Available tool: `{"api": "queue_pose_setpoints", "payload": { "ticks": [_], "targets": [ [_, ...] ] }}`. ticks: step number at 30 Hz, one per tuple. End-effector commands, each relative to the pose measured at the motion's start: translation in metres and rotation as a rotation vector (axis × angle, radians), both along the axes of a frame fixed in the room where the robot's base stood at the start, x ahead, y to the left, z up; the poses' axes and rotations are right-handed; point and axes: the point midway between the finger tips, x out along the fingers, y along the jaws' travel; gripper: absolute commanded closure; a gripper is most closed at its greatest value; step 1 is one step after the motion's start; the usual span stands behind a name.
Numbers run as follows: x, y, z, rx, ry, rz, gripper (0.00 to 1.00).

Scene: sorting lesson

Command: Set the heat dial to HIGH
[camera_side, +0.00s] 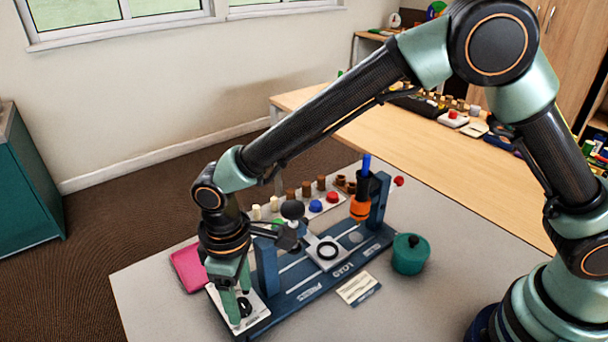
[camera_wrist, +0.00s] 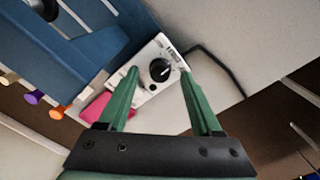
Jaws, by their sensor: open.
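The heat dial (camera_wrist: 160,70) is a round black knob with a pale pointer mark, on a white panel (camera_wrist: 150,96). In the wrist view the pointer aims up and to the right; the panel's printing is too small to read. In the side view the dial (camera_side: 246,307) is partly hidden by my fingers, on the white panel at the left end of the blue stand (camera_side: 318,284). My gripper (camera_wrist: 160,74) has its two green fingers open, one on each side of the dial as seen from the wrist. My gripper (camera_side: 238,304) points down over the panel in the side view; contact cannot be told.
The blue stand's upright (camera_side: 267,266) rises close beside my gripper. An orange and black tool (camera_side: 360,208) stands at the stand's far end. A green lidded pot (camera_side: 410,255) and a card (camera_side: 358,288) are to the right. The table's front left is clear.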

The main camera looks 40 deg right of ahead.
Motion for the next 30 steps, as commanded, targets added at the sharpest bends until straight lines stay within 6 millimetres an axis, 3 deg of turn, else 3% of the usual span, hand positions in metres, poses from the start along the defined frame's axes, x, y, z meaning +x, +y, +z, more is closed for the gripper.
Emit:
{"api": "queue_pose_setpoints", "payload": {
  "ticks": [12,13,18,30],
  "targets": [
    [-0.0002,-0.0002,-0.0101,0.000,0.000,0.000,0.34],
    [-0.0002,-0.0002,-0.0101,0.000,0.000,0.000,0.38],
    [-0.0001,-0.0002,-0.0098,0.000,0.000,0.000,1.00],
    [0.0000,-0.0003,-0.0095,0.000,0.000,-0.056,1.00]
  ]
}}
